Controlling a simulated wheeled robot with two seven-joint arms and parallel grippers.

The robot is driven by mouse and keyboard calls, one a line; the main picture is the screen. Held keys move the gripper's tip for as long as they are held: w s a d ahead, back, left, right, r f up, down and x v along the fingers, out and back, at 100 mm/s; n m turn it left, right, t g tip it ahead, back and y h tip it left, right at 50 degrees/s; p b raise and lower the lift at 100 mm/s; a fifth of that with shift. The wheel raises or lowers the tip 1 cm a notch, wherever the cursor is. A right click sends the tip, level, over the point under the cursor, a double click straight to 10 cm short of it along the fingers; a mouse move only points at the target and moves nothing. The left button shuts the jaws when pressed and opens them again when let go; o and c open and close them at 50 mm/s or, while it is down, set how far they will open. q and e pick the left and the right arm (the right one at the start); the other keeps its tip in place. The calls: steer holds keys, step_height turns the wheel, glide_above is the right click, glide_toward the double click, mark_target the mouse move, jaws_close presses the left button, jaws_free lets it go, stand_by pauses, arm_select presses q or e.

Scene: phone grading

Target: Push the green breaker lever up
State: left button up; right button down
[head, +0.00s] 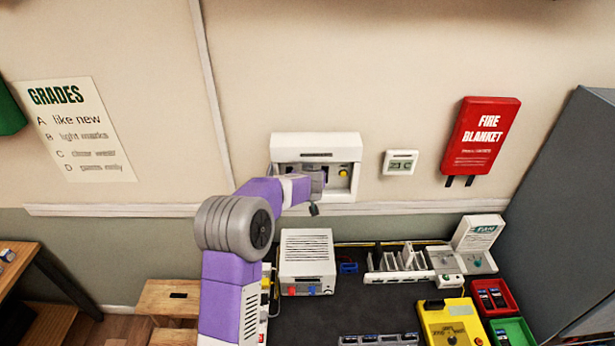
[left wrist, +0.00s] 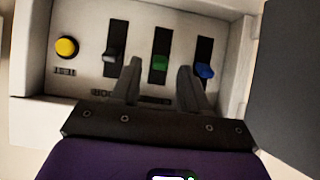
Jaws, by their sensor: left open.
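The breaker box (head: 315,140) is a white open-fronted panel on the wall, with a yellow button (head: 344,172) at its right. In the head view my left gripper (head: 316,183) is in front of the box and hides the levers. The left wrist view shows the panel the other way round, with the yellow button at left. There the green lever (left wrist: 160,62) sits in a dark slot between a grey lever (left wrist: 110,56) and a blue lever (left wrist: 205,70). My left gripper (left wrist: 159,76) is open, its fingers either side of the green lever in the picture. Contact cannot be told.
A small white thermostat (head: 400,162) and a red fire blanket case (head: 481,135) hang right of the box. Below is a dark bench (head: 375,310) with a white power unit (head: 307,255), a yellow device (head: 452,320) and trays. The wall just above the box is clear.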

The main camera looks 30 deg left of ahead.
arm_select(q)
steer(key=v, duration=0.7)
stand_by(0.4)
